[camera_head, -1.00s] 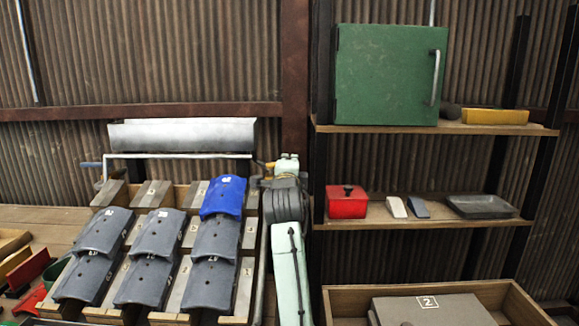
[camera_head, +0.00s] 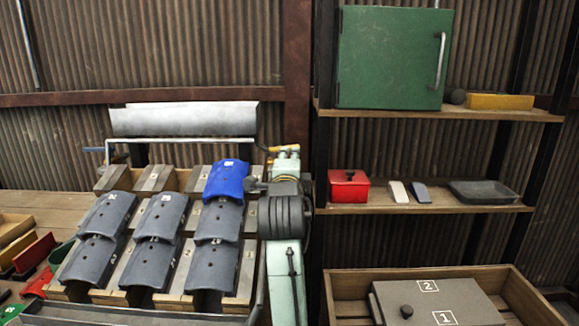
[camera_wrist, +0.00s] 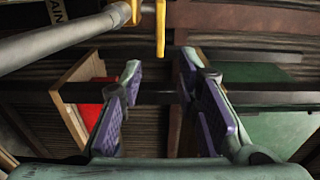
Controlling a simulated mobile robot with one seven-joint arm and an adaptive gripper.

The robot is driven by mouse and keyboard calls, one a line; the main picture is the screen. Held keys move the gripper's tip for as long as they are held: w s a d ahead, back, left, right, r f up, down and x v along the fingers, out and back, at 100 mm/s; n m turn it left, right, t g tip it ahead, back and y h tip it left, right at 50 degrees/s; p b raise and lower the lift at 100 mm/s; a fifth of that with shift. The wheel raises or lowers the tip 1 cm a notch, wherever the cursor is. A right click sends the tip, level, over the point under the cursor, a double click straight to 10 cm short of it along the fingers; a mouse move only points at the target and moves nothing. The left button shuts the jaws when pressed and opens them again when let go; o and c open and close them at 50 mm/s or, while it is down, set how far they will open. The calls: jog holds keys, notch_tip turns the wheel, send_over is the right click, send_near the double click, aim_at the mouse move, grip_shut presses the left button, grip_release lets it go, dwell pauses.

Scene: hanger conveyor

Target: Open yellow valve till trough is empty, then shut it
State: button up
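The yellow valve lever (camera_wrist: 160,28) hangs down at the top middle of the wrist view, just beyond my gripper (camera_wrist: 160,68). A second yellow piece (camera_wrist: 135,10) shows beside it. My gripper's two purple-padded fingers are spread wide and empty, with the lever apart from them. In the head view a small yellow part (camera_head: 270,160) shows left of my gripper (camera_head: 284,151), partly hidden by my arm. The silver trough (camera_head: 185,119) lies on a frame at the back left. Its inside cannot be seen, so its contents cannot be told.
A grey pipe (camera_wrist: 60,38) crosses the wrist view's upper left. Dark grey tiles and one blue tile (camera_head: 226,180) lie on a slanted rack below the trough. A shelf (camera_head: 430,112) with a green cabinet (camera_head: 390,58) stands right, above a wooden crate (camera_head: 338,300).

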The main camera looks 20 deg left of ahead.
jog(key=shift+v, duration=1.15)
